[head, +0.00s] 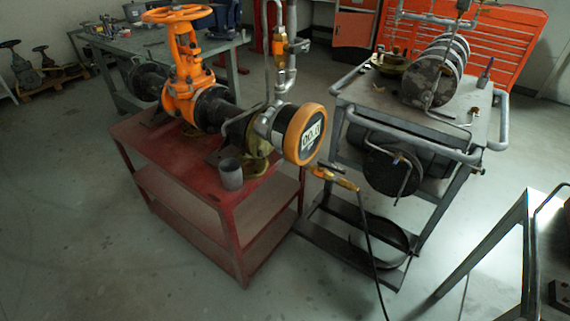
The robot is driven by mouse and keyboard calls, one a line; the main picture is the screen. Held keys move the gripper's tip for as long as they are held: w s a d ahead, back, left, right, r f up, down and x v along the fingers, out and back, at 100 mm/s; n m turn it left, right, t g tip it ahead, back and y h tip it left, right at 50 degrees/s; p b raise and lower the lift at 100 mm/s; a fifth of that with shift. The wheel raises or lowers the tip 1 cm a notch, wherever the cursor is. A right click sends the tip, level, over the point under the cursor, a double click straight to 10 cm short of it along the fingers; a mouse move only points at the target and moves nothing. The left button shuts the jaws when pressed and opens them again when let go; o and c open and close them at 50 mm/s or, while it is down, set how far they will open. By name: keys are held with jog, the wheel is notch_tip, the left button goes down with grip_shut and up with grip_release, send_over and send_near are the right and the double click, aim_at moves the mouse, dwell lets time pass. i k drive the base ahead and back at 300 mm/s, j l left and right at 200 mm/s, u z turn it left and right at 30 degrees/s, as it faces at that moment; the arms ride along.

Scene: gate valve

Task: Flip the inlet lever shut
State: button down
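The gate valve (183,62), orange with a round handwheel (178,13), stands in a dark pipe on a red cart. A second small orange fitting (280,46) sits on the upright pipe. Which one bears the inlet lever I cannot tell. My gripper is not in view.
The red cart (222,196) bears a grey cup (231,174) at its front edge. A grey trolley (455,120) with pipework stands close on the right. A dark-framed table (522,235) is at the lower right. Open floor (110,255) lies at front left.

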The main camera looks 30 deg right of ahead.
aim_at(322, 163)
jog(key=i+j, duration=0.7)
jog(key=j+u, duration=0.05)
jog(key=j, duration=0.05)
